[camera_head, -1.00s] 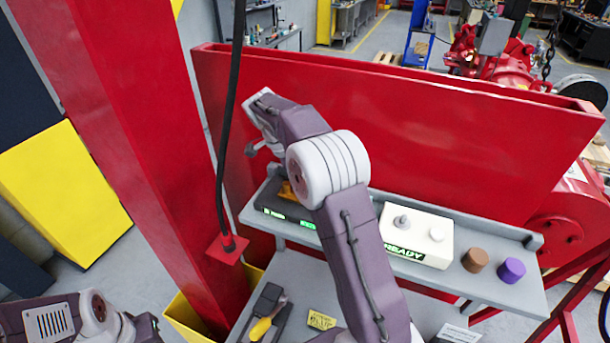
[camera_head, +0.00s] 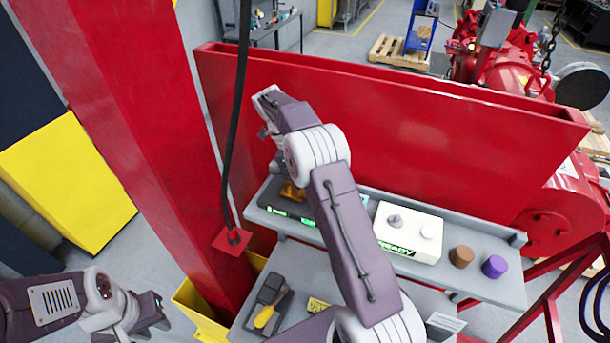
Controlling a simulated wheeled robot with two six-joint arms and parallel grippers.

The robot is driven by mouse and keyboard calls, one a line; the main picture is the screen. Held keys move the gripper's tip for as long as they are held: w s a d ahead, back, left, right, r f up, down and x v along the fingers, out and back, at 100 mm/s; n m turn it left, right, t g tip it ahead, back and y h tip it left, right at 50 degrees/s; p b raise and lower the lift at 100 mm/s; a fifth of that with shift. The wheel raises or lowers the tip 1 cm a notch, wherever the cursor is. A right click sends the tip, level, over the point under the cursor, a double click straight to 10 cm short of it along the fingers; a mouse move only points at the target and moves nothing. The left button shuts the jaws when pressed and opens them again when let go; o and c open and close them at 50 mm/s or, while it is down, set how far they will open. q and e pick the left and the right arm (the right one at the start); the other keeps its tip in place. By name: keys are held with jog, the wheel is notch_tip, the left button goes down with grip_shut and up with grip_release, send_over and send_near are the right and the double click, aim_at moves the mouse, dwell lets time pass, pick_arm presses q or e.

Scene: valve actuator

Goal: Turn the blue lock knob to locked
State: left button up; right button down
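I cannot make out a blue lock knob in this view. My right arm crosses the middle and hides part of the shelf (camera_head: 478,285) and the device on it. That dark device (camera_head: 280,212) has lit green displays and an orange part (camera_head: 292,191). My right gripper (camera_head: 264,132) is at the arm's far end, above and left of the device, against the red panel. Its fingers are too small and turned away to read. My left gripper (camera_head: 148,322) is at the lower left, apart from the shelf, with its fingers spread and nothing seen between them.
A white box (camera_head: 408,230) with two knobs and a green READY label stands on the shelf. Brown (camera_head: 461,256) and purple (camera_head: 494,266) cylinders are right of it. A yellow-handled tool (camera_head: 265,316) lies below. A red column (camera_head: 150,150) and black cable (camera_head: 236,110) stand left.

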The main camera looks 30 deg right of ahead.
jog(key=shift+s+f, duration=0.15)
jog(key=shift+s, duration=0.05)
jog(key=c, duration=1.7)
grip_release()
jog(key=shift+c, duration=0.2)
pick_arm(q)
jog(key=shift+s+d+r, duration=0.1)
jog(key=shift+s+d, duration=0.05)
jog(key=shift+s, duration=0.05)
pick_arm(e)
jog(key=shift+s+d, duration=0.15)
pick_arm(q)
jog(key=shift+d, duration=0.15)
pick_arm(e)
jog(key=shift+d, duration=0.15)
